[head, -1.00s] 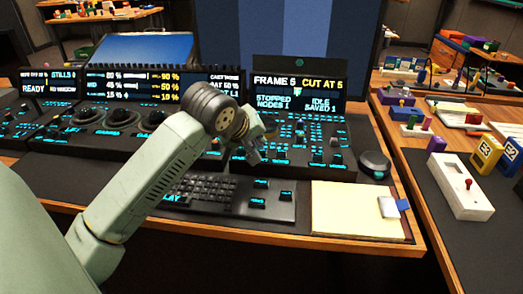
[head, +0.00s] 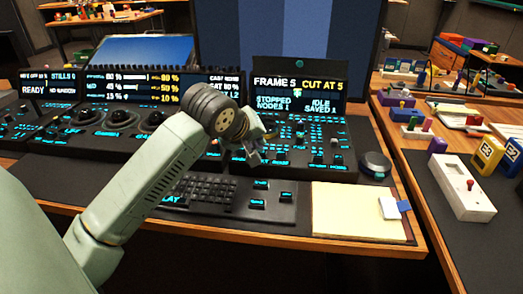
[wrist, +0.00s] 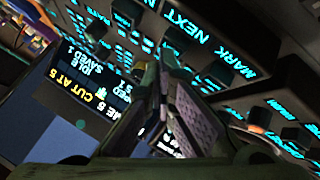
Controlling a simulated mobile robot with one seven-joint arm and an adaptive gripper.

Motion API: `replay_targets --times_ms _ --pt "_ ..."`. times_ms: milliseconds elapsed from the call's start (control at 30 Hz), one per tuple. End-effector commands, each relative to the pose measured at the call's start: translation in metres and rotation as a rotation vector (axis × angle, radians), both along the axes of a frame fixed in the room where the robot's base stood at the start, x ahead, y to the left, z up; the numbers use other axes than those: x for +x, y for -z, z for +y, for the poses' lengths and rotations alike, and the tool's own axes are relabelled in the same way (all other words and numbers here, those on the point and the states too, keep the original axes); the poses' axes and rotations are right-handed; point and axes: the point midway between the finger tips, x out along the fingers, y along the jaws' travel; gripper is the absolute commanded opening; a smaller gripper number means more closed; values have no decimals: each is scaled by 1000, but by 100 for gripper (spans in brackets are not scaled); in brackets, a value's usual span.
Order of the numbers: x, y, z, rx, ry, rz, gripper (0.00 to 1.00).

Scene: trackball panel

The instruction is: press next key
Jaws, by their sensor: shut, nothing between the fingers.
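The NEXT label (wrist: 185,22) glows cyan on the dark control panel (wrist: 285,85), near the top of the wrist view. The MARK label (wrist: 230,60) is to its right. My gripper (wrist: 163,68) is shut and empty, its fingertips just below the NEXT label in the picture. The fingers hide part of the key row, and I cannot tell whether they touch the NEXT key. In the head view my gripper (head: 254,154) is over the left part of the panel under the frame display (head: 297,93). The NEXT key cannot be made out there.
The display reads FRAME 5, CUT AT 5, STOPPED. A keyboard (head: 205,190) lies in front of the panel. A paper pad (head: 355,210) and a round dark puck (head: 375,163) are to the right. Other dark keys (wrist: 215,74) stand close to my fingers.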

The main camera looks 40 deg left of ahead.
Motion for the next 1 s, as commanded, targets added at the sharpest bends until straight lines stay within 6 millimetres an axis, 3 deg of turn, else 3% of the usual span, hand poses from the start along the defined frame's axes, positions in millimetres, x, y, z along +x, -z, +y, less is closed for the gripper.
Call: replay_targets --times_ms 300,667,1000 --pt "0 -16 0 0 0 1 0" --pt "0 -18 0 0 0 0 0" --pt "0 -47 0 2 0 0 0"
